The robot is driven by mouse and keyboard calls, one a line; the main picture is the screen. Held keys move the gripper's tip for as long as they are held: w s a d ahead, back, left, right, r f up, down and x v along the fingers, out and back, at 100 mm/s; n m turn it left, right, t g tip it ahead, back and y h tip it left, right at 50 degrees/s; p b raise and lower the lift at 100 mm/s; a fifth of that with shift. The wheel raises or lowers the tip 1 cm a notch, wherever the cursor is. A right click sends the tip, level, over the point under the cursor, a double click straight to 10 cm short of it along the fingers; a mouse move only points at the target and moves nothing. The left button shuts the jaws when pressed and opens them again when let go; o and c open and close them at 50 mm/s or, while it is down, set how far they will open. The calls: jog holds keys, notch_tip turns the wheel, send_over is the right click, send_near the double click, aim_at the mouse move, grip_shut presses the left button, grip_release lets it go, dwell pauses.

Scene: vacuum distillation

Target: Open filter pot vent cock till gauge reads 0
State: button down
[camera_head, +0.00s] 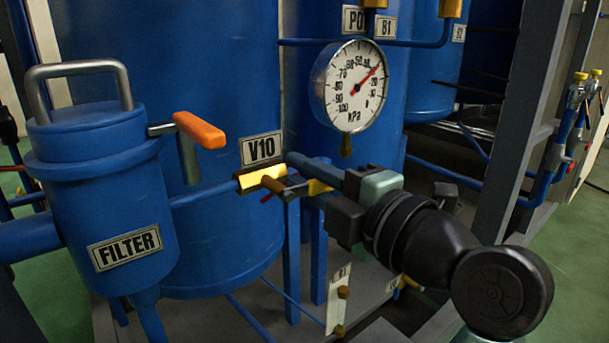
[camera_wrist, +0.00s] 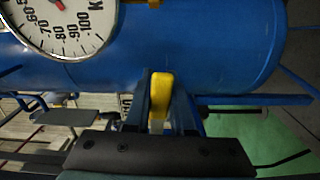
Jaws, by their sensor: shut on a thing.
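The blue filter pot (camera_head: 105,190) stands at the left of the head view, labelled FILTER. An orange-handled cock (camera_head: 200,130) sticks out from its upper right side, clear of my gripper. The round gauge (camera_head: 349,86) is at upper centre. Its red needle points to the upper right, around -30 kPa. The V10 valve (camera_head: 262,178) has a yellow body beneath its tag. My gripper (camera_head: 291,175) reaches in from the right beside it. In the wrist view, its fingers are shut on a yellow handle (camera_wrist: 161,82). I cannot tell from that view which valve this handle belongs to.
A large blue tank (camera_head: 175,55) stands behind the pot. A blue pipe (camera_head: 203,195) joins the pot and V10. The gauge hangs close above my gripper. A grey steel post (camera_head: 527,100) stands at right. Open green floor (camera_head: 570,220) lies beyond it.

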jog(key=c, duration=0.8)
grip_release()
jog(key=shift+o, duration=0.2)
jog(key=p+v, duration=0.5)
jog(key=v, duration=0.8)
